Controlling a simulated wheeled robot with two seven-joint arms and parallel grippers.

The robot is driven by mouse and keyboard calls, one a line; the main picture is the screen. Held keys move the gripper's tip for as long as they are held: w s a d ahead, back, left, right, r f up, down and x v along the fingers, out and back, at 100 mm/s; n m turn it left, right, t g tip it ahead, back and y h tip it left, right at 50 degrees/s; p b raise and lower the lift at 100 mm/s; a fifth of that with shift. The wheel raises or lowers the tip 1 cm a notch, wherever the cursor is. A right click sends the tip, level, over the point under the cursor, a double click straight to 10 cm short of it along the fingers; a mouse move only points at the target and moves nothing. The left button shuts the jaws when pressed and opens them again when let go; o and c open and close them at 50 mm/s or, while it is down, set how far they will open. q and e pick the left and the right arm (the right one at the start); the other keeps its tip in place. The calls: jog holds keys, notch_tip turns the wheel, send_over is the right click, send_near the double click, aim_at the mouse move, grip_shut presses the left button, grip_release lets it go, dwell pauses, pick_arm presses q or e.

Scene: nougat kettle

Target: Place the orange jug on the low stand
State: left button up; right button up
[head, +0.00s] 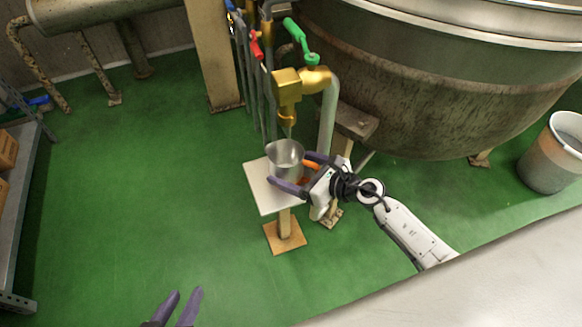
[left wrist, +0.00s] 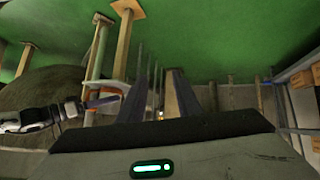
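A silver metal jug (head: 285,156) with orange-red on its handle side (head: 303,181) stands upright under the brass tap, on or just above the pale square top of a low stand (head: 262,195). My right gripper (head: 288,168) comes in from the right with its purple fingers spread apart, one on each side of the jug's handle side. Whether the fingers touch the jug is unclear. The stand's pale top also shows in the left wrist view (left wrist: 106,86). My left gripper (head: 186,290) is open and empty at the bottom of the head view, far from the jug.
A brass tap (head: 288,90) with a green lever hangs right above the jug. A big kettle (head: 430,90) fills the upper right. Green floor is clear left of the stand.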

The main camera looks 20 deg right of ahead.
jog(key=shift+s+d+r+p, duration=0.1)
jog(key=shift+s+r+p, duration=0.05)
jog(key=shift+r+p, duration=0.15)
pick_arm(q)
jog(key=shift+a+r+p, duration=0.35)
jog(key=shift+r+p, duration=0.2)
jog(key=shift+p, duration=0.45)
pick_arm(e)
jog(key=v, duration=1.1)
jog(key=shift+s, duration=0.25)
pick_arm(q)
jog(key=shift+r, duration=0.1)
pick_arm(e)
jog(key=shift+d, duration=0.15)
